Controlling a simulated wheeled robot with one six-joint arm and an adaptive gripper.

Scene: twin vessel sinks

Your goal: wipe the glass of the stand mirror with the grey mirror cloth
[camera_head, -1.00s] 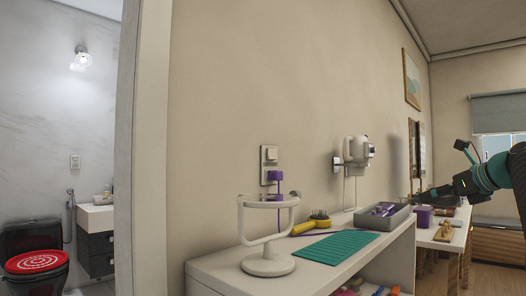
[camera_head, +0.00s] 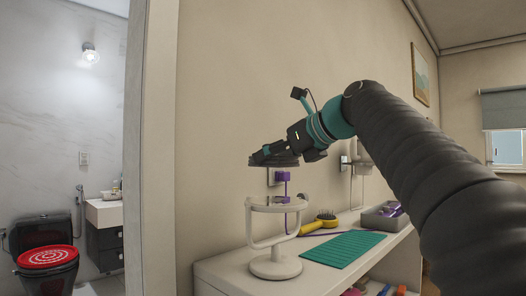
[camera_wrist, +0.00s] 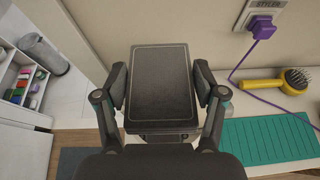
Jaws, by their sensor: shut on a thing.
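The stand mirror (camera_head: 275,267) is white, with a round base and a U-shaped yoke. Its head lies almost flat and is seen edge-on, so the glass face does not show in the head view. My gripper (camera_head: 268,153) is above the mirror, with a clear gap between. In the wrist view my gripper (camera_wrist: 160,84) is shut on the grey mirror cloth (camera_wrist: 160,75), a dark, flat rectangular pad held between both fingers. The cloth also shows as a dark slab under the fingers in the head view (camera_head: 286,162). In the wrist view the cloth hides most of the mirror.
A green mat (camera_head: 342,249) and a yellow hairbrush (camera_head: 326,218) lie right of the mirror on the white shelf top. A grey tray (camera_head: 384,219) stands farther right. A purple plug (camera_wrist: 262,27) with its cord is in the wall socket close behind the mirror.

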